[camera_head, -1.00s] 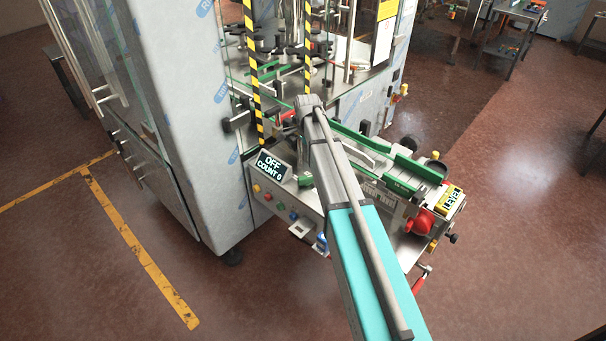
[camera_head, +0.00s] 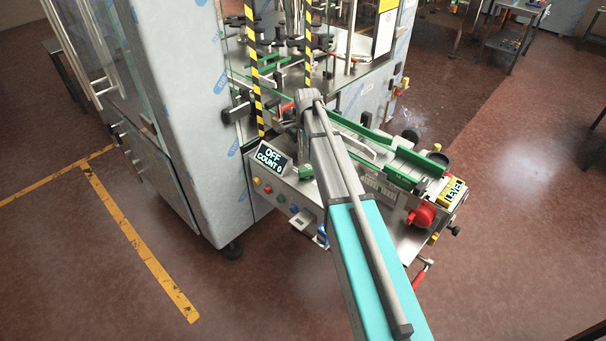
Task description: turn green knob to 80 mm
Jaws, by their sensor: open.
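The machine's short outfeed conveyor has green side rails (camera_head: 375,133). A small green piece (camera_head: 305,172) shows beside the display, partly next to my arm. I cannot tell whether either is the green knob, and no millimetre scale is readable. My grey and teal arm reaches up across the front of the machine and covers part of the conveyor.
A display (camera_head: 271,158) reads OFF, COUNT 0, above several coloured buttons. A red knob (camera_head: 422,215) and a yellow LEVEL label (camera_head: 453,193) are at the right end. A tall wrapped cabinet (camera_head: 190,110) stands left. The floor (camera_head: 520,270) at right is clear.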

